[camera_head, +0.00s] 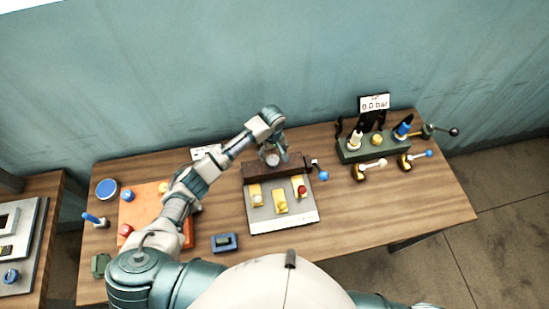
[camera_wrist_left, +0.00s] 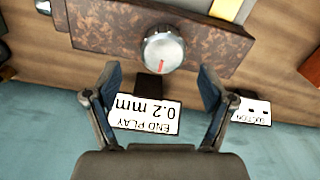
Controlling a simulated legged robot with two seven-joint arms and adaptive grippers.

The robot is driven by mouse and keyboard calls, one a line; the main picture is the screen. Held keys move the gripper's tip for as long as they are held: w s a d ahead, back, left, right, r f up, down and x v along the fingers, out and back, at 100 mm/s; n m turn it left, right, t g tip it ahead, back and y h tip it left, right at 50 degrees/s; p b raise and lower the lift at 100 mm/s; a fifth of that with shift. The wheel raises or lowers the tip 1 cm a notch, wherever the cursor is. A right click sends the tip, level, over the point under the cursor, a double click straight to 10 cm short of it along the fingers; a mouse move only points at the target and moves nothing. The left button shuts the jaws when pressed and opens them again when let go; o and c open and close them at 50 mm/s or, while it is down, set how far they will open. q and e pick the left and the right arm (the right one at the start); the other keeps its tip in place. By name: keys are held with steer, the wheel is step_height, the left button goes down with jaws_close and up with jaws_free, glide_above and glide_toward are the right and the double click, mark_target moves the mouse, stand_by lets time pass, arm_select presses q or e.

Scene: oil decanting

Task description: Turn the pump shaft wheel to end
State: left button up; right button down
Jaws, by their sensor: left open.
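The pump shaft wheel, a round silver knob with a red mark (camera_wrist_left: 163,48), sits on a rusty brown block (camera_wrist_left: 105,25) in the left wrist view. My left gripper (camera_wrist_left: 159,75) is open, with one finger on each side of the wheel, apart from it. A label reading "END PLAY 0.2 mm" (camera_wrist_left: 145,116) lies beyond the block, between the fingers. In the head view, my left gripper (camera_head: 273,157) is over the brown block (camera_head: 262,172) and partly covers the wheel. My right gripper does not show.
A grey tray with yellow pieces (camera_head: 283,224) lies in front of the block. A lever with a blue ball (camera_head: 323,176) sticks out at its right. A green valve rack (camera_head: 372,151) stands at the right. The right front of the wooden table (camera_head: 400,205) is clear.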

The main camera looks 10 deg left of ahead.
mark_target(273, 159)
arm_select(q)
steer(key=f, duration=0.2)
steer(key=a+f, duration=0.1)
steer(key=f, duration=0.1)
steer(key=shift+s+f, duration=0.1)
steer(key=shift+f, duration=0.1)
steer(key=shift+d+f, duration=0.1)
steer(key=shift+f, duration=0.05)
steer(key=shift+d, duration=0.55)
steer(key=shift+c, duration=0.5)
steer(key=shift+d, duration=0.1)
steer(key=c, duration=0.8)
steer(key=shift+s+a, duration=0.1)
steer(key=shift+a, duration=0.1)
steer(key=shift+c, duration=1.3)
steer(key=shift+a, duration=0.35)
steer(key=shift+d, duration=0.2)
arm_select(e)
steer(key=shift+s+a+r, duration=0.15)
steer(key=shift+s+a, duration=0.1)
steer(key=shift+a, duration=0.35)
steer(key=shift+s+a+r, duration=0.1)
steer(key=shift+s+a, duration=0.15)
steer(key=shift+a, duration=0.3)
